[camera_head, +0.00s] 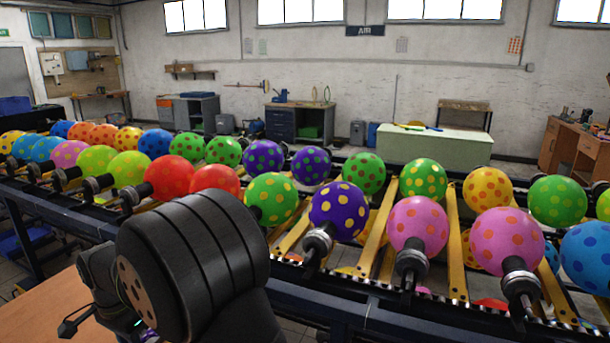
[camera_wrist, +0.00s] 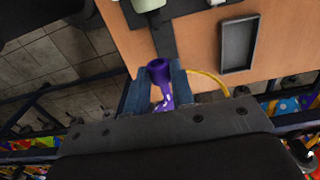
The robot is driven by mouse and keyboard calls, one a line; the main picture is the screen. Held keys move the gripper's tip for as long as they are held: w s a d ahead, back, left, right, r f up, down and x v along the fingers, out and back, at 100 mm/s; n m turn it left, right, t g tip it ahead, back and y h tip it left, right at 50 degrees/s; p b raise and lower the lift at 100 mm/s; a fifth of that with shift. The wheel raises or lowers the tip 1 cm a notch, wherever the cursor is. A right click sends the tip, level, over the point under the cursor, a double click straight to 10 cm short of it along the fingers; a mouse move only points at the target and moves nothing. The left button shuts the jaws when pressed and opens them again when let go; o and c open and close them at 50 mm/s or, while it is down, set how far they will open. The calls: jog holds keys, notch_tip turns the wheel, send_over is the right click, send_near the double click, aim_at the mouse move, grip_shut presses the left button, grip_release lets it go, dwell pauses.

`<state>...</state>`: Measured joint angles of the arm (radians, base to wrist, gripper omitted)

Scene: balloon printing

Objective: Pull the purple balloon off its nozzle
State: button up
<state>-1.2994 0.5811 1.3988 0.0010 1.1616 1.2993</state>
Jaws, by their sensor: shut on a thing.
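My gripper (camera_wrist: 158,78) is shut on a limp purple balloon (camera_wrist: 159,72) with pale marks, seen in the wrist view between the two blue-grey fingers. Its wide round end points up in the picture, toward a dark bar (camera_wrist: 162,38) over the wooden table. I cannot tell whether the balloon touches the bar. In the head view a round purple balloon with yellow dots (camera_head: 338,211) sits on a silver and black nozzle (camera_head: 317,243).
A wooden table (camera_head: 50,308) lies at the lower left. It carries a dark empty tray (camera_wrist: 238,45), a yellow hose (camera_wrist: 207,78) and a pale piece (camera_wrist: 148,5) at the bar's far end. A conveyor rail (camera_head: 365,312) with several colourful inflated balloons runs across the head view.

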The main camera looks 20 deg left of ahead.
jog(key=shift+r, duration=3.55)
